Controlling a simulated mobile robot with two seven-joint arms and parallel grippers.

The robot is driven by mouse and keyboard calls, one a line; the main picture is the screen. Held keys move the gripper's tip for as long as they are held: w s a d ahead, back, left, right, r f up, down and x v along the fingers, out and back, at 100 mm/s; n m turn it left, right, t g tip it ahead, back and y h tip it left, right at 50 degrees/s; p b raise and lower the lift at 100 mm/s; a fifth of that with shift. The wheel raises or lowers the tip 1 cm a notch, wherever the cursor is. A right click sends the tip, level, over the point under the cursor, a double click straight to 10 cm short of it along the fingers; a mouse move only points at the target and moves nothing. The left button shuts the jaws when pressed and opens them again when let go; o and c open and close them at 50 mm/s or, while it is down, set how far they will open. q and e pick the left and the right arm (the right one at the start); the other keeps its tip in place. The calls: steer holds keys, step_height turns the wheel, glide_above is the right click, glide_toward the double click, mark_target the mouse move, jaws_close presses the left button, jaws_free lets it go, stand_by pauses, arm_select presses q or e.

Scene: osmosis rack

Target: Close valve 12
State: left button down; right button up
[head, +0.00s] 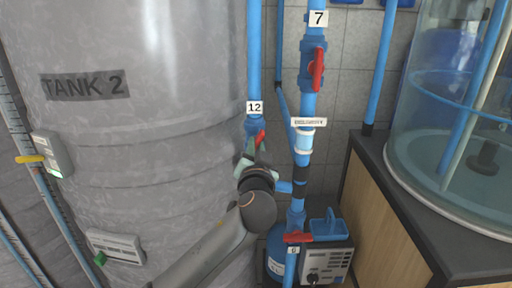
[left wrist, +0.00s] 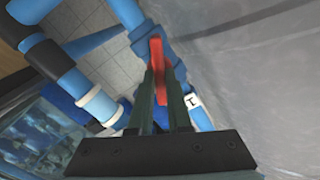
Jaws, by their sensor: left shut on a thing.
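Valve 12 is on the vertical blue pipe (head: 255,60) beside the grey tank, under a white label "12" (head: 255,108). Its red handle (head: 261,137) shows just below the label in the head view, slightly tilted and partly hidden by my gripper. My left gripper (head: 256,150) reaches up to it from below. In the left wrist view, the red handle (left wrist: 159,62) lies between the two dark fingers of the left gripper (left wrist: 161,92), which is shut on it. The blue valve body is right behind the handle. My right gripper is not in view.
The large grey tank marked "TANK 2" (head: 150,170) stands close on the left. Valve 7 with a red handle (head: 317,70) is on the pipe to the right. Lower down are another red handle (head: 297,238) and a grey control box (head: 327,264). A glass tank (head: 450,150) stands on a counter at the right.

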arm_select(q)
steer(key=shift+m, duration=0.3)
stand_by(0.4)
steer(key=m+p, duration=0.1)
steer(key=m, duration=0.1)
steer(key=shift+d+m+p, duration=0.1)
steer(key=shift+m+p, duration=0.3)
steer(key=shift+m, duration=0.8)
steer(key=m+p, duration=0.1)
steer(key=m, duration=0.1)
steer(key=shift+f+m, duration=0.1)
steer(key=shift+m, duration=0.3)
steer(key=m, duration=0.4)
steer(key=shift+f, duration=0.15)
steer(key=shift+m, duration=0.4)
steer(key=c, duration=0.9)
jaws_free()
steer(key=shift+d, duration=0.1)
steer(key=shift+o, duration=0.2)
